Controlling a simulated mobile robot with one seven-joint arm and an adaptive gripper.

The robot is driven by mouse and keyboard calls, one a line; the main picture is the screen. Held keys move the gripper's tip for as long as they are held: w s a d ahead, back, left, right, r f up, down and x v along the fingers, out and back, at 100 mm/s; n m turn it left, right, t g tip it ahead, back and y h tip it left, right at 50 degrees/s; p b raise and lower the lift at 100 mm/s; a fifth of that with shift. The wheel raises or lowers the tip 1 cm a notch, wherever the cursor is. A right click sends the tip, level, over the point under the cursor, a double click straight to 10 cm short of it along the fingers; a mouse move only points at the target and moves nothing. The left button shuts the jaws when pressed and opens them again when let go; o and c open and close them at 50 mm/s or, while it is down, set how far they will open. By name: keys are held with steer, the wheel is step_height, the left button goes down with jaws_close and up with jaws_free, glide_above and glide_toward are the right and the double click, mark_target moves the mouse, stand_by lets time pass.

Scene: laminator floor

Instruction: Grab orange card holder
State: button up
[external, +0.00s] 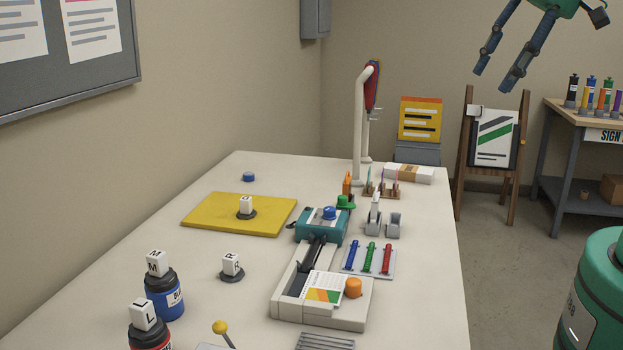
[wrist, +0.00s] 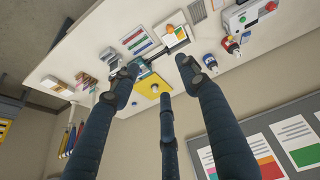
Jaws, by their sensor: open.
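A small upright orange piece (external: 347,183), which may be the orange card holder, stands on the table behind the green knob in the external view. It is partly hidden by the things in front of it, and I cannot make it out surely in the wrist view. My gripper (external: 494,80) is high in the air at the upper right of the external view, well above and apart from the table. Its fingers are spread and empty. In the wrist view, my gripper (wrist: 159,76) shows three dark blue fingers over the distant table.
On the white table (external: 215,290) are a yellow mat (external: 215,213), a teal machine (external: 318,228), a paper trimmer with an orange knob (external: 353,287), coloured pens (external: 370,258) and a tall white stand (external: 358,120). An easel (external: 467,150) stands beyond the table's right edge.

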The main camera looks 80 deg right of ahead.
steer(key=w+d+r+n+g+p, duration=0.1)
steer(key=w+d+n, duration=0.1)
steer(key=w+d, duration=0.35)
steer(key=w+d+n+p, duration=0.2)
steer(key=w, duration=0.6)
steer(key=n+g+p, duration=0.4)
steer(key=n+p, duration=0.3)
steer(key=n, duration=0.5)
glide_above(345, 185)
steer(key=d, duration=0.3)
step_height(345, 185, down, 28)
steer(key=shift+w+f, duration=0.15)
steer(key=shift+w, duration=0.1)
steer(key=shift+f, duration=0.1)
steer(key=shift+f+p, duration=0.4)
steer(key=shift+f, duration=3.8)
steer(key=shift+d+f+p, duration=0.1)
steer(key=shift+f+p, duration=0.25)
steer(key=shift+f, duration=2.25)
